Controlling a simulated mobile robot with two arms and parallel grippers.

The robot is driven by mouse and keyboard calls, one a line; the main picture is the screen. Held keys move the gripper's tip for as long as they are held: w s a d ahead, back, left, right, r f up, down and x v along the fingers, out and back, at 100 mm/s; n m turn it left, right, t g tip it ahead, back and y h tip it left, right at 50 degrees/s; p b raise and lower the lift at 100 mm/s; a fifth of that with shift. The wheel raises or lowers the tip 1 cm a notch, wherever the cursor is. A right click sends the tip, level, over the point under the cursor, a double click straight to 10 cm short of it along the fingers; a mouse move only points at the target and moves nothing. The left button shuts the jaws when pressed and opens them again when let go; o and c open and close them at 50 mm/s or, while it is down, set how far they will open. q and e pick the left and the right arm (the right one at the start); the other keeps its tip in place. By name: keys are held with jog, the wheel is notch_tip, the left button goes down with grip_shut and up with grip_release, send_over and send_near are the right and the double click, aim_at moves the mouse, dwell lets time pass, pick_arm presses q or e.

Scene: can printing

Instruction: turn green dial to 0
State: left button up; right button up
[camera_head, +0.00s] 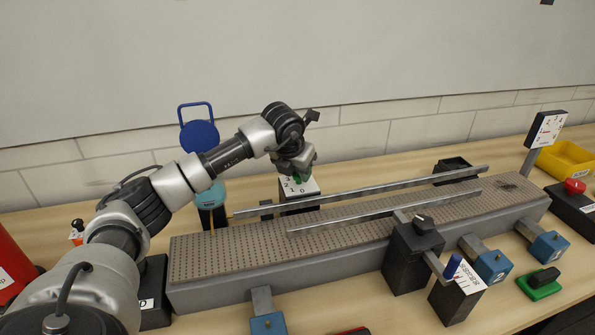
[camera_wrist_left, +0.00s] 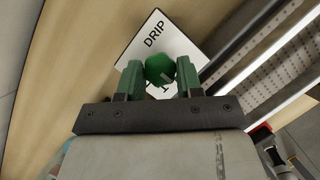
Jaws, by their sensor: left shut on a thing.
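The dial is mostly covered there by my gripper. My left gripper (camera_wrist_left: 160,78) has its two green-padded fingers on either side of the dial, shut on it. Its pointer mark faces down to the right in the wrist view; the digit it points at is unclear. My right gripper is not in view.
A perforated conveyor (camera_head: 230,255) with two metal guide rails (camera_head: 390,208) runs just in front of the dial box. A blue round-topped device (camera_head: 199,136) stands behind my left arm. A blue dial box (camera_head: 460,283) stands at the front right, and a yellow bin (camera_head: 566,160) at the far right.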

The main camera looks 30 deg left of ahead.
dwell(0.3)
pick_arm(q)
jog(key=o, duration=0.9)
jog(key=b+v, duration=0.1)
jog(key=v, duration=0.9)
jog(key=shift+s+r+b, duration=0.2)
jog(key=shift+r+b, duration=0.15)
jog(key=shift+b, duration=0.05)
jog(key=shift+r, duration=0.1)
